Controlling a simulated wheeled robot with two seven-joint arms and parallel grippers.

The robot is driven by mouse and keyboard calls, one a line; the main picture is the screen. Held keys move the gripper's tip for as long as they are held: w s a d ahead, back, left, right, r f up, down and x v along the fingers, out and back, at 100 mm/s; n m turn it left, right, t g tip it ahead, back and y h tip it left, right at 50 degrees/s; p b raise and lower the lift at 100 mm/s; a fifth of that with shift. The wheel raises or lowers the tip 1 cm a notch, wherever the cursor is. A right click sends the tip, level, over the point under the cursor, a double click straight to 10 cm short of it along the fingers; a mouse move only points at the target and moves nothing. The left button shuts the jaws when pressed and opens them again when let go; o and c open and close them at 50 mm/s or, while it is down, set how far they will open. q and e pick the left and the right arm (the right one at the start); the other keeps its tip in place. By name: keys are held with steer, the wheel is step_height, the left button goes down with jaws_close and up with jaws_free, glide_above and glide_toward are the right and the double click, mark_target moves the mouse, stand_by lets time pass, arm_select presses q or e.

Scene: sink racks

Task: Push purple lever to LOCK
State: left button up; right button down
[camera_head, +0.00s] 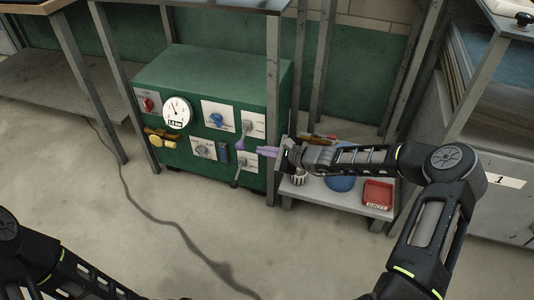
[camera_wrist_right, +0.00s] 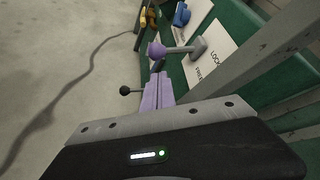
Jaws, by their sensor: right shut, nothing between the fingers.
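In the head view the purple knob (camera_head: 240,146) is at the right side of the green cabinet's front. My right gripper (camera_head: 262,151) is shut and empty, its pale purple fingers pointing at the cabinet just right of the knob. In the wrist view the fingertips (camera_wrist_right: 157,76) are just below the knob; I cannot tell whether they touch it. My left gripper is out of view.
The green cabinet (camera_head: 215,67) also carries a gauge (camera_head: 176,112), a red knob (camera_head: 148,104), a blue knob (camera_head: 216,120) and a yellow valve (camera_head: 162,141). A black-tipped lever (camera_wrist_right: 126,90) sits near my fingers. A metal post (camera_head: 272,80) stands close by.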

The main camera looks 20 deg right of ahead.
mark_target(243, 139)
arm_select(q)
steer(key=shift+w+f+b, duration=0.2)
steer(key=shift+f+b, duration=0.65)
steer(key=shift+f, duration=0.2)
arm_select(e)
steer(key=x, duration=0.6)
steer(key=shift+w+a+f, duration=0.2)
steer(key=shift+w+a, duration=0.05)
steer(key=shift+w, duration=0.05)
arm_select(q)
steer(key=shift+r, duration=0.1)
